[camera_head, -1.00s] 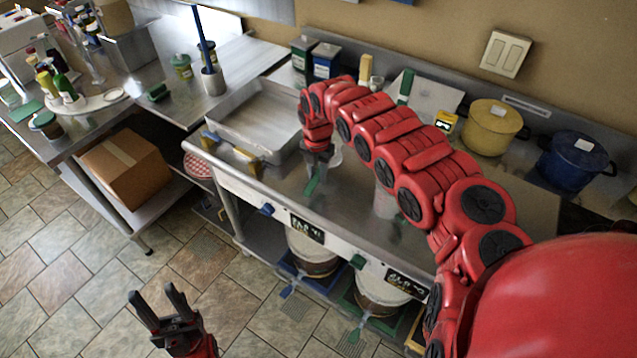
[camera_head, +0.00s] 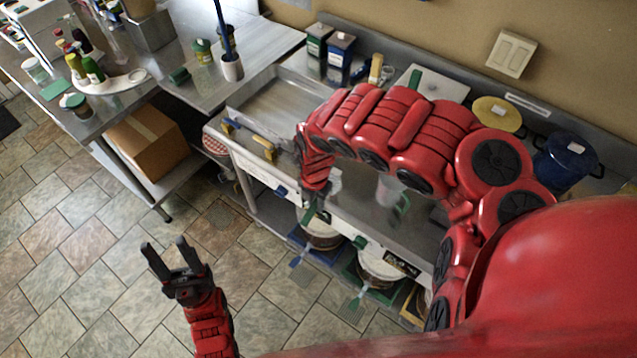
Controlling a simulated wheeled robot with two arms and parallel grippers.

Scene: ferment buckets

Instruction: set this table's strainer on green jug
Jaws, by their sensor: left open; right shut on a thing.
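My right gripper (camera_head: 316,212) is over the front edge of the steel worktable (camera_head: 350,214), pointing down. It is shut on a small green-handled thing that looks like the strainer; my gripper and arm hide much of it, and its bowl is not clear. The green jug (camera_head: 385,189), a clear vessel with a green handle, stands on the worktable to the right of my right gripper, partly under my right forearm. The strainer is apart from the jug. My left gripper (camera_head: 163,246) is open and empty over the tiled floor.
A steel tray (camera_head: 232,110) lies at the worktable's left end. A yellow pot (camera_head: 497,113) and a blue pot (camera_head: 566,160) stand at the back right. Buckets (camera_head: 381,270) sit under the worktable. A cardboard box (camera_head: 148,142) is on a shelf at left.

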